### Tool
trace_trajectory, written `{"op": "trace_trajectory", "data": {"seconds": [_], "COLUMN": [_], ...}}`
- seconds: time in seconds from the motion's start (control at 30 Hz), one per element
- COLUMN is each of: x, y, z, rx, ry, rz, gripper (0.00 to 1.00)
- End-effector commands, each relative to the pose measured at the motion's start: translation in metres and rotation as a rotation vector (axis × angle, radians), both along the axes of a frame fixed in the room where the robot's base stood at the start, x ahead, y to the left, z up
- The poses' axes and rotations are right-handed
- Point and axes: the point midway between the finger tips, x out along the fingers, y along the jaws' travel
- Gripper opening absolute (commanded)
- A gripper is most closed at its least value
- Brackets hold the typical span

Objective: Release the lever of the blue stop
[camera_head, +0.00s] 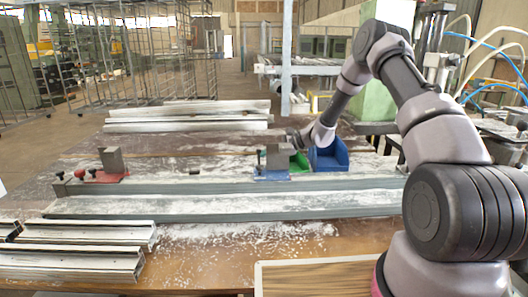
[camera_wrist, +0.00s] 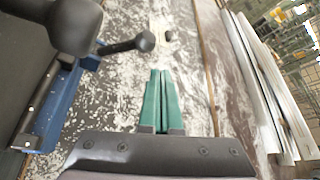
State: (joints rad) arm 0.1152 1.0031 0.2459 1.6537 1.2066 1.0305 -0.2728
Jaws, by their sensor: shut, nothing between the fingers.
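The blue stop (camera_head: 270,174) sits on the grey rail on the bench, with a grey block (camera_head: 279,156) on it. In the wrist view its blue body (camera_wrist: 50,122) runs along the left. A black lever with a rounded knob (camera_wrist: 144,42) reaches from it toward the picture's middle. A larger dark knob (camera_wrist: 75,25) is nearer the camera at upper left. My gripper (camera_wrist: 161,72) has its green fingers shut and empty, below and slightly right of the lever knob in that picture, apparently not touching it. In the head view my gripper's fingertips are hidden by the block.
Profiles (camera_head: 190,115) lie at the back; more (camera_head: 75,262) lie front left. White shavings cover the bench.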

Motion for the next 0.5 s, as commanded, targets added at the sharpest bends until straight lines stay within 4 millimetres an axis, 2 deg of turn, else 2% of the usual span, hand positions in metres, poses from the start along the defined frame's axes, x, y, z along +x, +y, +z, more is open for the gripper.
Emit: {"op": "trace_trajectory", "data": {"seconds": [0.07, 0.3, 0.5], "x": [0.005, -0.017, -0.03], "y": [-0.007, -0.055, -0.083], "z": [-0.01, 0.007, 0.016], "rx": [-0.001, 0.001, 0.0], "ry": [0.001, 0.002, 0.0], "rz": [-0.001, -0.003, -0.002], "gripper": [0.0, 0.0, 0.0]}}
